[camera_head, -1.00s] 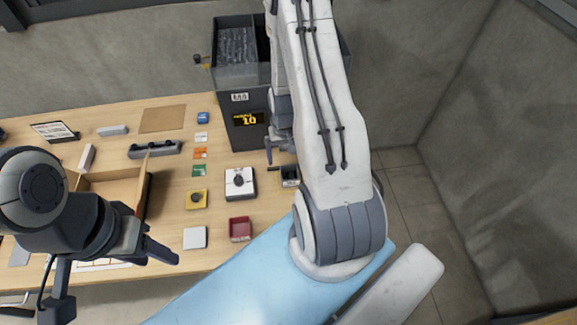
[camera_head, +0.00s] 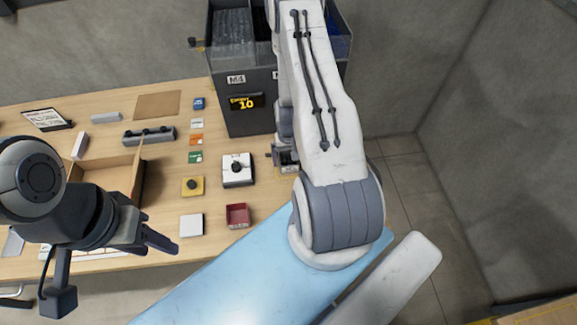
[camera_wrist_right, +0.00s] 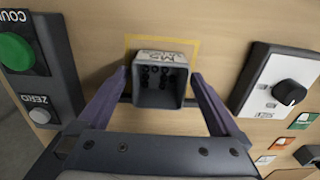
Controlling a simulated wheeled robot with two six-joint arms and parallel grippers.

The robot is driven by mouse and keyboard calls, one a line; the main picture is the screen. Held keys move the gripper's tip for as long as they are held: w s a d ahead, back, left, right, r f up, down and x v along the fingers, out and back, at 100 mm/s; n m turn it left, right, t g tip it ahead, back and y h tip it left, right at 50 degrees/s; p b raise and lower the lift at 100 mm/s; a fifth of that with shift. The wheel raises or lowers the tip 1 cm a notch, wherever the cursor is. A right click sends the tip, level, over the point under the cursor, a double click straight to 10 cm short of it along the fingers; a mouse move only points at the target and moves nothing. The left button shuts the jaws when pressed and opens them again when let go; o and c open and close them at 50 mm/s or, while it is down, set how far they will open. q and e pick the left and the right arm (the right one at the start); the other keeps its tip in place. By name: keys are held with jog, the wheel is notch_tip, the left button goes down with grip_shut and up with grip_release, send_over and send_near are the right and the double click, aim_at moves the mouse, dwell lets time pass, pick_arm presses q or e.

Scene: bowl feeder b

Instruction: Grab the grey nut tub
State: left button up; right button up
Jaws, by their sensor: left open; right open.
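The grey nut tub (camera_wrist_right: 160,82) is a small square open tub with a white label and several dark nuts inside. It stands on the table in a yellow outline. In the right wrist view my open right gripper (camera_wrist_right: 159,76) has one finger on each side of it, with a small gap at each. In the head view the tub (camera_head: 289,168) shows only partly, under my right gripper (camera_head: 279,155) and beside my arm. My left gripper (camera_head: 160,232) is open and empty over the table's front edge at the left.
A box with a black dial (camera_wrist_right: 285,88) stands right of the tub in the wrist view; a box with a green button (camera_wrist_right: 18,52) stands left. The dark feeder (camera_head: 238,110) is behind. A red tray (camera_head: 237,215) and an open cardboard box (camera_head: 128,172) are on the table.

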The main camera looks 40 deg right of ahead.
jog(key=shift+f, duration=0.15)
jog(key=c, duration=1.2)
